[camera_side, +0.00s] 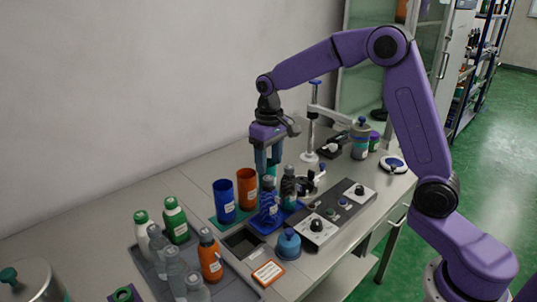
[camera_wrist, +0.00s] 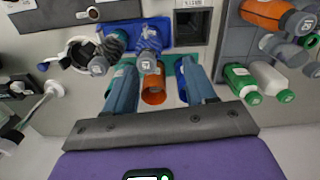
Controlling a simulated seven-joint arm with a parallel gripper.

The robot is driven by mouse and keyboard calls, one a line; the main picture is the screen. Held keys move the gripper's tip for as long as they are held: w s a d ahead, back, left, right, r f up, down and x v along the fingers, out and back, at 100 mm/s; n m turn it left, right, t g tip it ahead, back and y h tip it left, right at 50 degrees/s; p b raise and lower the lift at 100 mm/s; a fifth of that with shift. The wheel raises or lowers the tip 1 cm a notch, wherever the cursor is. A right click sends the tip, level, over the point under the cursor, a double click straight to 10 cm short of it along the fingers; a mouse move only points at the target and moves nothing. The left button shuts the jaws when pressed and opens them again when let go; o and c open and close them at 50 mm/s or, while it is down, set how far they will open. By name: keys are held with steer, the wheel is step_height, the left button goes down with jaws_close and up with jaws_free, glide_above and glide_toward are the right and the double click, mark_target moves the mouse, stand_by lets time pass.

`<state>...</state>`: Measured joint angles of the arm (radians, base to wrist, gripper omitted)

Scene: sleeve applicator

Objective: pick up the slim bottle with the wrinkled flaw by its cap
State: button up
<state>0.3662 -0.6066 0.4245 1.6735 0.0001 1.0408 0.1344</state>
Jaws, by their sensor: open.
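Two slim bottles stand on a blue tray (camera_side: 262,228). One has a blue sleeve with dark wavy marks (camera_side: 268,207) and a grey cap; it also shows in the wrist view (camera_wrist: 149,42). The other is darker (camera_side: 288,189), and in the wrist view (camera_wrist: 114,41) it stands left of the blue one. The blue sleeve looks creased, but I cannot tell for certain which bottle has the wrinkled flaw. My gripper (camera_side: 267,172) is open and empty, fingers down, above and behind the bottles. In the wrist view the blue bottle's cap (camera_wrist: 146,65) appears between my fingertips (camera_wrist: 158,64).
An orange cup (camera_side: 247,187) and a blue cup (camera_side: 224,201) stand on a green mat left of the bottles. A control panel (camera_side: 335,212) lies to the right. A grey tray (camera_side: 240,290) with several bottles is at the front left.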

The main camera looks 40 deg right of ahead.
mark_target(268, 178)
steer(key=shift+w+d+f+m, duration=0.2)
steer(key=shift+w+d+m, duration=0.05)
steer(key=shift+w+d, duration=0.3)
steer(key=shift+w+d+f+m, duration=0.25)
steer(key=shift+w+d, duration=0.2)
steer(key=shift+w, duration=0.2)
steer(key=shift+w+d+f, duration=0.15)
steer(key=shift+w+d, duration=0.1)
steer(key=shift+d, duration=0.05)
steer(key=shift+f, duration=4.35)
steer(key=shift+c, duration=0.3)
steer(key=c, duration=0.7)
steer(key=shift+c, duration=0.2)
steer(key=shift+r, duration=0.15)
steer(key=shift+r, duration=3.65)
